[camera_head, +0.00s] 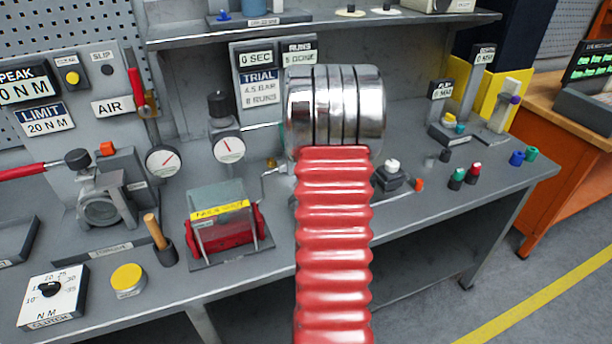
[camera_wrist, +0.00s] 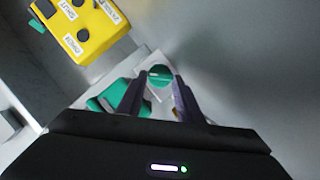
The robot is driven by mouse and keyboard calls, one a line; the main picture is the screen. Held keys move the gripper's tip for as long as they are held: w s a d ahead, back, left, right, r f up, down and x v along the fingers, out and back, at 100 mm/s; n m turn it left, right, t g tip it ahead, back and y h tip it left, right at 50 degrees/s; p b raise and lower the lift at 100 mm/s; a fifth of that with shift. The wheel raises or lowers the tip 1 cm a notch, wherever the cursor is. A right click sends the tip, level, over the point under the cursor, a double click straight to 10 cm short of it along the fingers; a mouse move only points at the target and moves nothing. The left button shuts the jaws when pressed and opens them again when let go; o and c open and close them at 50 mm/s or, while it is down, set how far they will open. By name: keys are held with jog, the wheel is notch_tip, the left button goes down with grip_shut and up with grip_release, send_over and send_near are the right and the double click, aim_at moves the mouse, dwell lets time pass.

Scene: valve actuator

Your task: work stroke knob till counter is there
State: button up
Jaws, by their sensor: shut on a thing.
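In the wrist view my gripper (camera_wrist: 159,84) has its two dark fingers closed around a round teal knob (camera_wrist: 160,75), which I take to be the stroke knob. Its lettering cannot be read. In the head view my gripper and the knob are hidden behind my red arm. Small displays on the back panel read about "0 SEC" (camera_head: 256,58) and "RUNS 5 DONE" (camera_head: 299,52). The trial card (camera_head: 260,88) below seems to say 4.5 bar, 8 runs. Two more small displays (camera_head: 440,90) stand at the right; their digits are too small to be sure.
A yellow box (camera_wrist: 88,32) with dark buttons sits close by in the wrist view. In the head view, gauges (camera_head: 228,149), a red cylinder under a clear guard (camera_head: 222,228) and a torque dial (camera_head: 52,297) crowd the bench's left. Coloured knobs (camera_head: 465,175) stand at the right.

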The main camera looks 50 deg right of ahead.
jog(key=shift+a, duration=0.1)
dwell(0.3)
jog(key=o, duration=1.1)
